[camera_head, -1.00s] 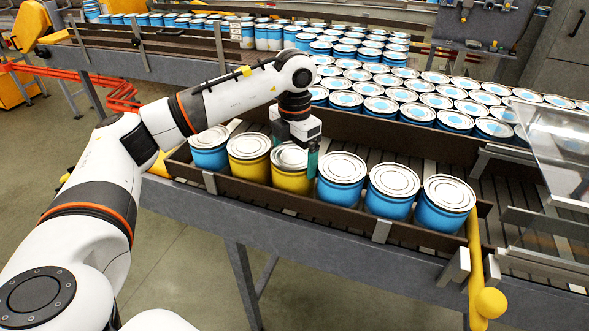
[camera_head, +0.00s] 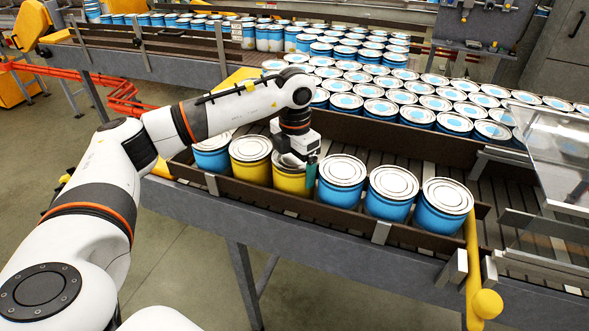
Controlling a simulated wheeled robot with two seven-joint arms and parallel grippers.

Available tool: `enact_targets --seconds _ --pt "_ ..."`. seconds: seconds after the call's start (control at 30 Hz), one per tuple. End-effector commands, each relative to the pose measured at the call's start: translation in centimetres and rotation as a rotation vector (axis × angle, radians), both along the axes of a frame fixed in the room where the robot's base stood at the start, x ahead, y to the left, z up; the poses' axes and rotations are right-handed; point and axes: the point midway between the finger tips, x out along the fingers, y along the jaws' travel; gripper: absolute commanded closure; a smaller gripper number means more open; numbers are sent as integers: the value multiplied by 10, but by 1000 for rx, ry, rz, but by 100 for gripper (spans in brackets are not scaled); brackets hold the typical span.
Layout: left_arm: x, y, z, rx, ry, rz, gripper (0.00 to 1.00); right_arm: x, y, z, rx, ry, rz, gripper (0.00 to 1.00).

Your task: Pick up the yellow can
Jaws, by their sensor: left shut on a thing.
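Two yellow cans stand upright side by side in the front row on the conveyor. My left gripper (camera_head: 297,172) comes down from above on the right-hand yellow can (camera_head: 289,181) and is shut on it. One teal finger shows at the can's right side, between it and a blue can; the other finger is hidden. The gripper body covers part of this can's lid. The other yellow can (camera_head: 251,160) stands just to its left, its lid fully in view. My right gripper is not in view.
Blue cans flank the yellow ones: one at the left (camera_head: 212,156) and several at the right, the nearest (camera_head: 341,183) close to the held can. A low brown rail (camera_head: 270,197) runs in front. Many blue cans (camera_head: 400,105) fill the conveyor behind. A clear panel (camera_head: 556,155) stands at the right.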

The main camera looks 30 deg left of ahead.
Motion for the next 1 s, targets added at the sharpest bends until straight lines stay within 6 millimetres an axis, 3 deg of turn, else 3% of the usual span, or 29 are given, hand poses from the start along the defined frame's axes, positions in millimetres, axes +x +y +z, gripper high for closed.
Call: enact_targets --seconds 0.27,0.6,0.8,1.0 --pt "1 0 30 -1 -7 -1 42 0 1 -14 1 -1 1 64" --pt "1 -1 103 -2 -8 -1 42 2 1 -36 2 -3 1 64" --pt "1 0 144 0 -6 0 42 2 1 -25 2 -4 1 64" --pt "0 0 170 0 -4 0 42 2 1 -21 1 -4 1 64"
